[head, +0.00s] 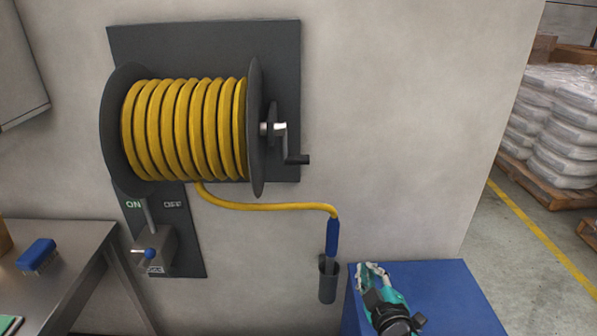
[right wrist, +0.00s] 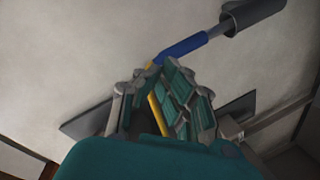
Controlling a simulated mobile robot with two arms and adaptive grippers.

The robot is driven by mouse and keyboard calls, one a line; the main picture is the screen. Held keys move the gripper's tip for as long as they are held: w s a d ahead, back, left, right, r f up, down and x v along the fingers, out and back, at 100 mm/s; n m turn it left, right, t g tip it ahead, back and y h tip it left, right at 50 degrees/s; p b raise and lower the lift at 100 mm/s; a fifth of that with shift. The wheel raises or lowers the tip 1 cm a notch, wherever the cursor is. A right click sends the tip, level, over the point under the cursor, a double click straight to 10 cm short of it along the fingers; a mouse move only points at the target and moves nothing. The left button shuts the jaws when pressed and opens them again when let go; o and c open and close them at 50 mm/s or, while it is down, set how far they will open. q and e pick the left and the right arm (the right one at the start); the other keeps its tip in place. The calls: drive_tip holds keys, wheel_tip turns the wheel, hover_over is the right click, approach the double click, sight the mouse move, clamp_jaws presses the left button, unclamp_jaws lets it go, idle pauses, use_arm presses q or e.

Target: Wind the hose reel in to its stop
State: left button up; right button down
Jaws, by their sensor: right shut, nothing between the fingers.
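In the head view the hose reel (head: 258,130) is mounted on a dark wall plate, with yellow hose (head: 185,130) wound around its drum. Its crank (head: 281,130) is on the right side, the dark handle (head: 298,159) pointing right at the low end of the arm. A length of hose (head: 265,206) hangs from the drum to a blue nozzle (head: 332,238), whose lower end is in a dark holder (head: 328,281). My right gripper (head: 372,272) is shut and empty, below and right of the crank, apart from it. In the right wrist view its fingers (right wrist: 160,100) show near the blue nozzle (right wrist: 180,47).
A valve lever (head: 150,254) on a panel marked ON and OFF is below the reel. A steel table (head: 75,240) with a blue brush (head: 37,255) stands at left. A blue surface (head: 430,290) lies under my right gripper. The wall right of the crank is clear.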

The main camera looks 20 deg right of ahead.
drive_tip(key=w+a+r+n+t+y, duration=0.2)
drive_tip(key=w+r+n+t+y, duration=0.25)
drive_tip(key=r+n, duration=0.3)
drive_tip(key=n+g+y+p, duration=0.2)
drive_tip(key=n+y+p, duration=0.3)
drive_tip(key=n+y, duration=0.65)
approach(282, 162)
drive_tip(key=w+a+r+n+h, duration=0.1)
drive_tip(key=w+a+r+h, duration=0.1)
drive_tip(key=a, duration=0.1)
drive_tip(key=shift+w+d+f, duration=0.1)
drive_tip(key=shift+w+f, duration=0.05)
drive_tip(key=shift+w, duration=0.5)
